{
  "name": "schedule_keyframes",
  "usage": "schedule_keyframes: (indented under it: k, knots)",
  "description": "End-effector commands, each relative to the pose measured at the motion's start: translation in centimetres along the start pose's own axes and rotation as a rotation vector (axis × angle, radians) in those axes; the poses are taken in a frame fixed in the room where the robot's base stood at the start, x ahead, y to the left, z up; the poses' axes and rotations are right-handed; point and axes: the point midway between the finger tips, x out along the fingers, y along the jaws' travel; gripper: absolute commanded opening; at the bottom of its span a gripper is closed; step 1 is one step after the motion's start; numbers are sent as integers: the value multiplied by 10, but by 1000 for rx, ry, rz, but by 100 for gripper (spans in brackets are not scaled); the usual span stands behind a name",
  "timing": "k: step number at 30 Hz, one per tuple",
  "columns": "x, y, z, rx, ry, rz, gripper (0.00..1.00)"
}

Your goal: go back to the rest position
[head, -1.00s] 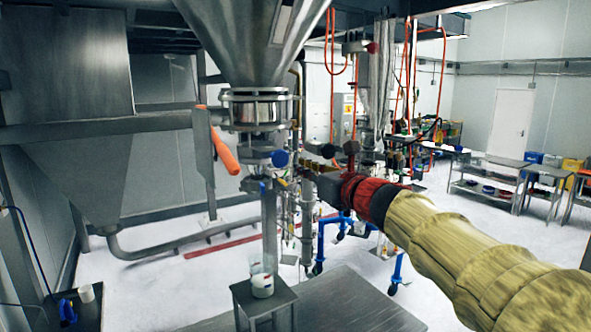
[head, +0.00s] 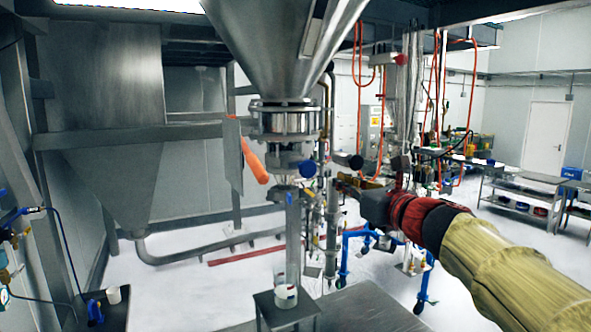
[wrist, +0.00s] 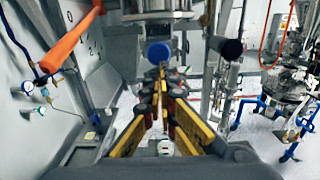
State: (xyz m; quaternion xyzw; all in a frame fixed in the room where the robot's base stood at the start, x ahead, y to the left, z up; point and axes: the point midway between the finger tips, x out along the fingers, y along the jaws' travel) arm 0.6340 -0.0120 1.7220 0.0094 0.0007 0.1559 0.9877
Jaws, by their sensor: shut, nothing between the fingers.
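My gripper (head: 338,182) reaches in from the right on my arm, below and to the right of the steel hopper outlet. In the wrist view my gripper (wrist: 163,78) has its yellow-and-dark fingers converging at the tips, shut with nothing between them. The steel hopper (head: 285,40) narrows to a clamped outlet (head: 285,120). An orange handle (head: 254,162) hangs left of the outlet; it also shows at the upper left of the wrist view (wrist: 72,38). A clear beaker (head: 286,292) with whitish contents stands upright on a small metal stand, apart from my gripper.
The small stand (head: 268,310) and a grey platform (head: 375,308) lie low in front. A blue-legged wheeled frame (head: 345,262) stands behind my arm. Pipes crowd the middle.

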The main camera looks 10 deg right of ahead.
Motion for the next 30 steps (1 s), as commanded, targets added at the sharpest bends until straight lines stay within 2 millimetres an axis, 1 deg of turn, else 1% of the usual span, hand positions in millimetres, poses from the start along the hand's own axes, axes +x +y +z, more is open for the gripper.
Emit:
schedule_keyframes:
  k: [2, 4, 5, 8, 9, 11, 12, 14, 15, 17, 18, 19, 20, 21, 23, 24, 26, 27, 29, 30]
  knots:
    - [0, -4, -1, 58, 2, -15, 0]
    - [-1, -18, -1, 170, -2, -69, 0]
    - [-1, -28, -2, 242, -8, -104, 0]
    - [-10, -70, -24, 572, -43, -269, 0]
    - [-19, -88, -37, 724, -68, -345, 0]
    - [-36, -110, -58, 954, -117, -462, 0]
    - [-51, -121, -77, 1109, -154, -540, 0]
    - [-76, -131, -111, 1337, -218, -658, 0]
    - [-92, -134, -135, 1477, -259, -732, 0]
    - [-116, -132, -169, 1669, -322, -835, 0]
    - [-132, -128, -192, 1783, -360, -902, 0]
    - [-143, -124, -210, 1864, -388, -952, 0]
    - [-155, -118, -227, 1942, -417, -1001, 0]
    - [-169, -110, -249, 2036, -451, -1065, 0]
    - [-190, -93, -282, 2169, -500, -1159, 0]
    - [-204, -81, -303, 2248, -531, -1224, 0]
    - [-223, -61, -334, 2358, -572, -1318, 0]
    - [-236, -46, -354, 2423, -596, -1383, 0]
    - [-255, -22, -383, 2512, -624, -1480, 0]
    - [-267, -5, -402, 2565, -637, -1543, 0]
